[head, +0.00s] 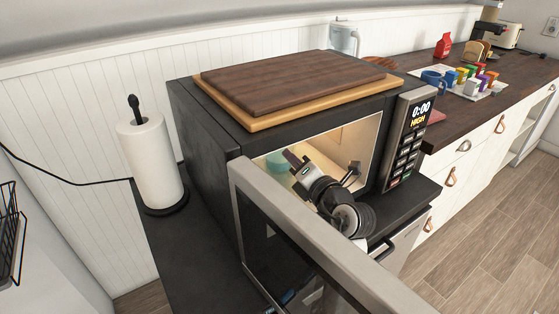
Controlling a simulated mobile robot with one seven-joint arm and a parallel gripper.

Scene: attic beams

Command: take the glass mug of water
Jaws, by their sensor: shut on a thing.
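The microwave (232,140) stands on a dark counter with its door (300,240) swung open toward me. My gripper (292,159) reaches into the lit cavity from the right of the door. A pale teal, rounded vessel (276,163), which looks like the glass mug of water, is at the left inside the cavity, at my fingertips. The gripper is shut on it. My wrist and the microwave's front edge hide part of it; its handle and water level cannot be made out.
Two stacked cutting boards (295,82) lie on top of the microwave. A paper towel roll (150,160) stands to its left. A clear pitcher (344,40) is behind. The open door closely flanks my arm. Coloured cups and a blue mug (432,79) sit on the right counter.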

